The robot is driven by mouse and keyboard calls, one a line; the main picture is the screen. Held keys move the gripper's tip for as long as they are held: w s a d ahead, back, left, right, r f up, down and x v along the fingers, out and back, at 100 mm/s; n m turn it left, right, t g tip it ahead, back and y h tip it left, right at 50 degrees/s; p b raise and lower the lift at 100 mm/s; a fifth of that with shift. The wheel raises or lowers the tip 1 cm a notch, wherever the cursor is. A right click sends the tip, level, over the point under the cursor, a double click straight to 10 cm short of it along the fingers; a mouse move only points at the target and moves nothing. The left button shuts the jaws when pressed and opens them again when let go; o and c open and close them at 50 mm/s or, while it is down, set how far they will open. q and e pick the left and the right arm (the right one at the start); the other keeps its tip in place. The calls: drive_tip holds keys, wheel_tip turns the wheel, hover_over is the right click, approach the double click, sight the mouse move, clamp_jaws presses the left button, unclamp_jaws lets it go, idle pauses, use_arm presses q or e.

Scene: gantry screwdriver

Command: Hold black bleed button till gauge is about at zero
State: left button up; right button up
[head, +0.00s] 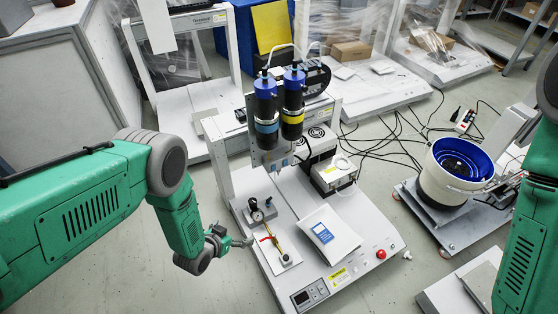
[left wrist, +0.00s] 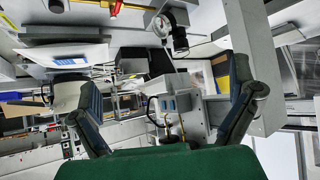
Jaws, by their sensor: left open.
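A small round pressure gauge (head: 257,216) stands at the left front of the grey machine base. In the left wrist view the gauge (left wrist: 162,25) has a white face; its needle is too small to read. A black cylindrical part (left wrist: 180,41), which may be the bleed button, sits beside it. A brass fitting with a red lever (head: 269,238) lies just in front of the gauge. My left gripper (head: 222,250) is open and empty, left of the base. In the left wrist view its two fingers (left wrist: 163,82) are spread wide, apart from the gauge. My right gripper is out of view.
The machine base (head: 375,250) carries a white-and-blue packet (head: 324,234), a red button (head: 381,254) and a grey box (head: 335,174). Blue-capped screwdriver spindles (head: 293,100) hang above it. A white bowl feeder (head: 447,190) stands at right. Bare floor lies around the gripper.

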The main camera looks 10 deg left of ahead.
use_arm(q)
drive_tip(key=s+a+r+n+g+y+p, duration=0.2)
drive_tip(key=s+r+g+p, duration=0.6)
drive_tip(key=s+r, duration=1.9)
drive_tip(key=shift+s+a+g+y+p, duration=0.3)
drive_tip(key=shift+a+g+p, duration=0.1)
drive_tip(key=shift+a, duration=0.55)
drive_tip(key=shift+w+f, duration=0.1)
drive_tip(key=shift+w, duration=0.05)
